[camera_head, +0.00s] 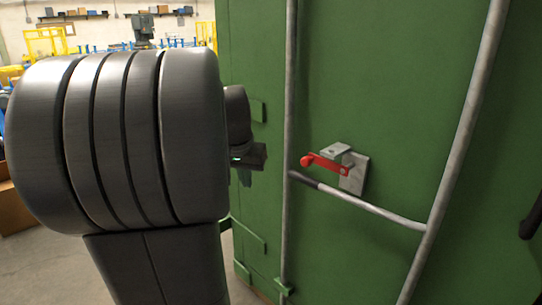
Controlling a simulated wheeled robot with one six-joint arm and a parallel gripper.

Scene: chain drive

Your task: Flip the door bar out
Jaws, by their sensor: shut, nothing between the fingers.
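The door bar (372,207) is a grey metal handle with a dark grip end at its left. It runs down to the right across the green door (390,100) and joins the right upright rod (462,140). A red catch (328,164) on a grey bracket (354,174) sits just above the bar near its grip end. The grip end lies close to the left upright rod (290,110). My gripper (246,172) shows only in part behind my large dark arm, left of the bar and apart from it. It is shut and empty; its fingertips are mostly hidden.
My arm covers much of the left side. Green hinge brackets (250,237) stick out at the door's left edge. A brown box (14,205) stands on the floor at far left. Yellow frames and shelves are in the background.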

